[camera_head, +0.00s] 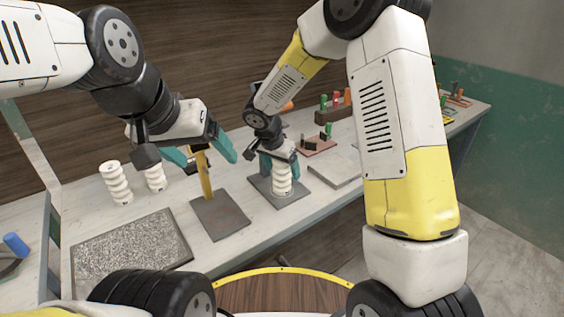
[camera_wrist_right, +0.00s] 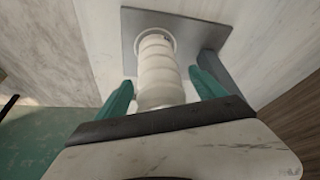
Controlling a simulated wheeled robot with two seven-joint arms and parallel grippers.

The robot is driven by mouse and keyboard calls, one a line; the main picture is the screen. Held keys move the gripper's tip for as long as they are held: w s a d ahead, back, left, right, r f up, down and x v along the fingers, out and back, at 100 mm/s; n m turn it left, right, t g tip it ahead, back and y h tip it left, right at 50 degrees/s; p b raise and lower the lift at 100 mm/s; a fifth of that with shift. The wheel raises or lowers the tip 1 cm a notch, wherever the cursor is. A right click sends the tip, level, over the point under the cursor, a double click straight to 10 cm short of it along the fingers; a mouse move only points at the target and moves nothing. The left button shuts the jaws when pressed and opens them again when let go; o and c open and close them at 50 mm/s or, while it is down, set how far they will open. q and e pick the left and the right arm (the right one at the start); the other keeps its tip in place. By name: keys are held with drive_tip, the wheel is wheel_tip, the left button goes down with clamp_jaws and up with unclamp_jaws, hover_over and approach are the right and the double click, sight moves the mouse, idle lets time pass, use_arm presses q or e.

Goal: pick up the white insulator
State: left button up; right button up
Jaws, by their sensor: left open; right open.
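A white ribbed insulator (camera_head: 282,184) stands upright on a grey square plate (camera_head: 262,189) near the middle of the bench. In the right wrist view the insulator (camera_wrist_right: 157,66) rises from its plate (camera_wrist_right: 205,38). My right gripper (camera_head: 280,166) is open around the insulator's upper part, with one teal finger on each side. In the right wrist view that gripper (camera_wrist_right: 161,80) straddles it, and I cannot tell whether either finger touches. Two similar white insulators, a nearer one (camera_head: 117,187) and a partly hidden one (camera_head: 155,180), stand at the left. My left gripper (camera_head: 203,150) is open and empty.
A yellow post (camera_head: 204,178) on a dark plate (camera_head: 220,217) stands close below my left gripper. A speckled grey mat (camera_head: 130,253) lies at the front left. A rack with coloured handles (camera_head: 334,113) stands behind. An empty grey plate (camera_head: 334,171) lies right of the insulator.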

drive_tip(key=shift+w+d+f, duration=0.3)
drive_tip(key=shift+w, duration=0.1)
drive_tip(key=shift+w+f, duration=0.1)
drive_tip(key=shift+f, duration=0.2)
drive_tip(key=shift+c, duration=0.2)
drive_tip(key=shift+r, duration=0.1)
clamp_jaws()
